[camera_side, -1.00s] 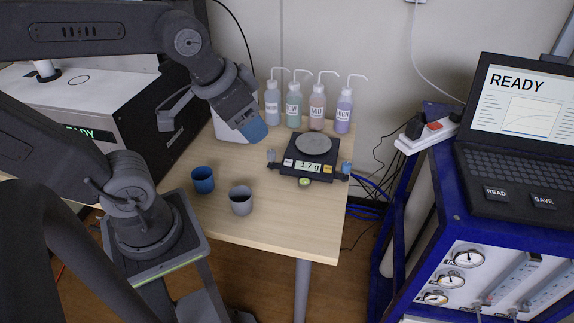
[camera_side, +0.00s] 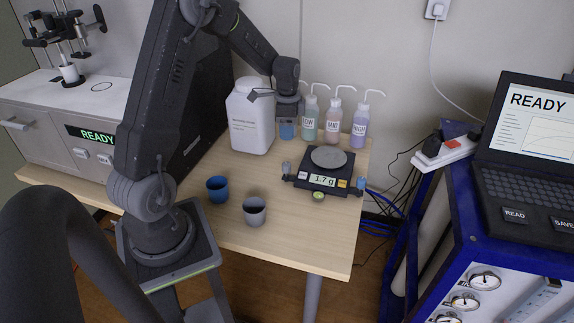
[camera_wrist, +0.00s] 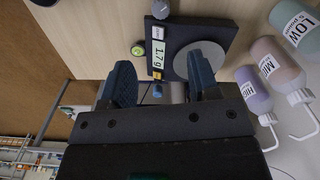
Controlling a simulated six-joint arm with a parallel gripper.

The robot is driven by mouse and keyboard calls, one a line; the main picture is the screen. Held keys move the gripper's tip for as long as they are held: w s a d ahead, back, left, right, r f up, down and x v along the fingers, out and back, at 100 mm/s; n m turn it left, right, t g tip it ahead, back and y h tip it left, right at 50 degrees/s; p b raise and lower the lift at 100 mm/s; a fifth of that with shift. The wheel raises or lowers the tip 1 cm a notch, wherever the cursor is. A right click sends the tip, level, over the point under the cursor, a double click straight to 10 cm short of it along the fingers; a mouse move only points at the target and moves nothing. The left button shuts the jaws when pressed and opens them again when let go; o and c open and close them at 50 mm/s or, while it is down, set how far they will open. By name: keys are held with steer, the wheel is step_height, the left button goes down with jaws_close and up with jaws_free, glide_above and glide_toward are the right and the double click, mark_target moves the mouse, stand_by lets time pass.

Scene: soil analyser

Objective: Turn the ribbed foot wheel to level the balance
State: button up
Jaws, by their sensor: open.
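The balance (camera_side: 308,181) is a dark unit with a round grey pan (camera_side: 328,157) and a display reading 1.7 g. A small blue foot wheel (camera_side: 361,183) is at its right corner and a grey one (camera_side: 286,168) at its left; ribs are too small to make out. A green bubble level (camera_side: 319,195) is at the front. My gripper (camera_side: 287,131) is open and empty, up and left of the balance in the side view. In the wrist view, the fingers of my gripper (camera_wrist: 162,80) are apart, with the blue wheel (camera_wrist: 157,90) appearing between them, not touched.
A large white jug (camera_side: 250,125) is to the left. A blue cup (camera_side: 217,189) and a grey cup (camera_side: 254,211) stand left front. The table (camera_side: 300,240) is clear in front.

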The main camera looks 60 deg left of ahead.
mark_target(287, 164)
step_height(287, 164, down, 14)
steer(key=shift+a+f, duration=0.1)
steer(key=shift+a, duration=0.05)
stand_by(0.4)
steer(key=shift+c, duration=0.4)
steer(key=c, duration=0.9)
steer(key=shift+o, duration=0.2)
